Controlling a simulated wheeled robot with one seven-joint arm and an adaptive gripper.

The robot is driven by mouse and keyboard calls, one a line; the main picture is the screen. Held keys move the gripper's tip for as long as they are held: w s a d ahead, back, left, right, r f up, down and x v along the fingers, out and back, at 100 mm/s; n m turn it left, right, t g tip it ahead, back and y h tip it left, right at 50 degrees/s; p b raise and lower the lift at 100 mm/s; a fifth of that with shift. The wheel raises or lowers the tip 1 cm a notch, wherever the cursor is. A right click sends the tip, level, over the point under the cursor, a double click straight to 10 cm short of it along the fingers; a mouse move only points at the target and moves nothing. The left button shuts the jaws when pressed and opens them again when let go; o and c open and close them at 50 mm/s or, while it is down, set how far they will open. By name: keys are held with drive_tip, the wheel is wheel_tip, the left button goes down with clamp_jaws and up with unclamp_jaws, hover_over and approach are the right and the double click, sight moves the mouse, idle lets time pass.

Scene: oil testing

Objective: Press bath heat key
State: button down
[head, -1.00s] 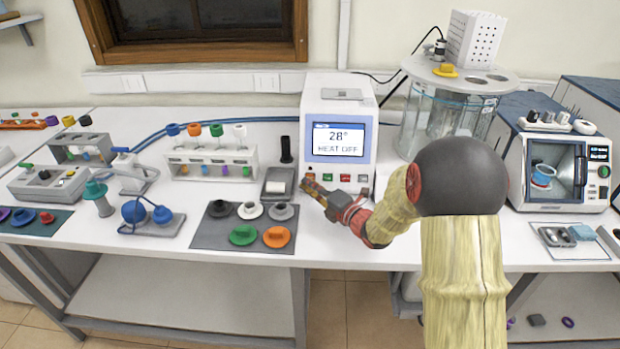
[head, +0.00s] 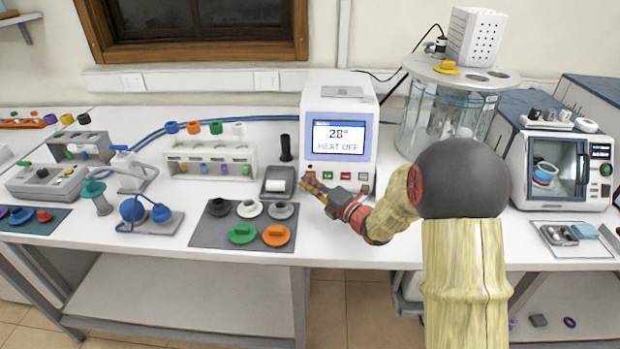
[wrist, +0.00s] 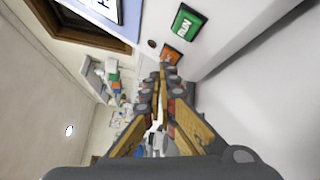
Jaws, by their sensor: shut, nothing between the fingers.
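The bath controller (head: 339,95) is a white box at the back middle of the bench. Its screen (head: 339,138) shows about 28° and HEAT OFF. A row of keys sits below the screen. In the wrist view an orange key (wrist: 172,54) lies just beyond my fingertips, and its label is partly hidden. A green key marked RUN (wrist: 185,22) is beside it. My gripper (head: 305,182) is shut and empty, with its tips at the left end of the key row. It also shows in the wrist view (wrist: 158,78). I cannot tell whether the tips touch the orange key.
A small balance-like device (head: 277,181) stands just left of my fingertips. A grey mat (head: 212,232) with coloured caps lies in front of it. A glass bath (head: 410,118) stands behind my arm on the right. The bench front below the gripper is clear.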

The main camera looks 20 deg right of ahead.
drive_tip(key=shift+w+d+f+b, duration=0.1)
drive_tip(key=shift+w+f+b, duration=0.05)
drive_tip(key=shift+w+b, duration=0.25)
idle(0.7)
idle(0.3)
drive_tip(key=shift+s+a+r+b, duration=0.2)
drive_tip(key=shift+s+r+b, duration=0.15)
drive_tip(key=shift+s, duration=0.4)
drive_tip(key=shift+s, duration=0.1)
drive_tip(key=shift+s+a+r+b, duration=0.1)
drive_tip(key=shift+s+a+r, duration=0.2)
drive_tip(key=shift+s, duration=0.4)
drive_tip(key=shift+s+a+r+b, duration=0.1)
drive_tip(key=shift+s+a+r, duration=0.2)
drive_tip(key=shift+s, duration=0.45)
drive_tip(key=shift+s+a+r+b, duration=0.15)
drive_tip(key=shift+s+r, duration=0.2)
drive_tip(key=shift+s, duration=0.35)
